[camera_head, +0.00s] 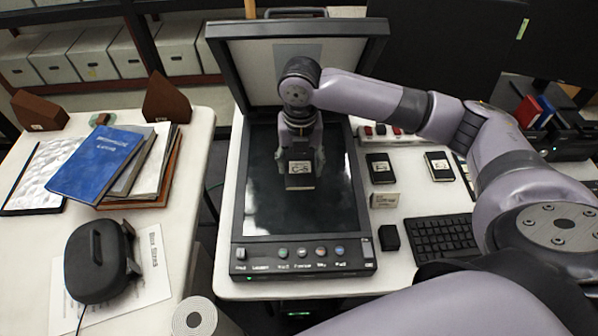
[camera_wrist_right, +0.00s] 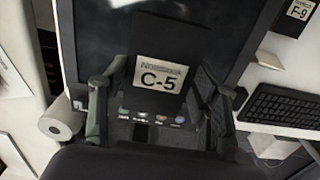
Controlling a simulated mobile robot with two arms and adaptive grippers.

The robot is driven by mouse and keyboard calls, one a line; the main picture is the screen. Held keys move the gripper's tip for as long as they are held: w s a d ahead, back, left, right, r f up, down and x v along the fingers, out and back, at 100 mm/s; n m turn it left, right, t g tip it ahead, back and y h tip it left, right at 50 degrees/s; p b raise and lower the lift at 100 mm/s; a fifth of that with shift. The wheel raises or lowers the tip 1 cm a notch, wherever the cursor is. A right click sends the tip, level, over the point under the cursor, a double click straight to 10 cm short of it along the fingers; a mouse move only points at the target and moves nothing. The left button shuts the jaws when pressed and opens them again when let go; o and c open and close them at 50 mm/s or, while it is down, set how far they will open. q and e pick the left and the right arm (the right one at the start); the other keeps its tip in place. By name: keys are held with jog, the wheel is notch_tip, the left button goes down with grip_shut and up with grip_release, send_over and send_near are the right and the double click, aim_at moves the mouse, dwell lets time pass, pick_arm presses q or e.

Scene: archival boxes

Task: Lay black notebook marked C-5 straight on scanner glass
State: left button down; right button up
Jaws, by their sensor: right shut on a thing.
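The black notebook marked C-5 (camera_head: 300,183) is over the middle of the dark scanner glass (camera_head: 264,205), with its white label facing up. Its label also reads clearly in the right wrist view (camera_wrist_right: 161,76). My right gripper (camera_head: 301,158) reaches down from the far side and is shut on the notebook, one finger at each side. The notebook looks roughly in line with the scanner's sides. I cannot tell whether it touches the glass or is held just above it. The scanner lid (camera_head: 340,56) stands open behind. My left gripper is not in view.
Right of the scanner are two other black notebooks (camera_head: 380,168) (camera_head: 439,166), a small card (camera_head: 384,200) and a keyboard (camera_head: 441,238). Scanner buttons (camera_head: 302,252) line its front edge. The left table holds a blue book (camera_head: 97,160) on a stack and a black case (camera_head: 98,260).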

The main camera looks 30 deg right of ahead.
aim_at(300, 195)
notch_tip(300, 195, down, 10)
jog(key=shift+r+p, duration=0.1)
jog(key=shift+p, duration=0.35)
jog(key=o, duration=1.2)
notch_tip(300, 195, up, 12)
jog(key=shift+r+b, duration=0.1)
jog(key=shift+b, duration=0.55)
jog(key=shift+s, duration=0.1)
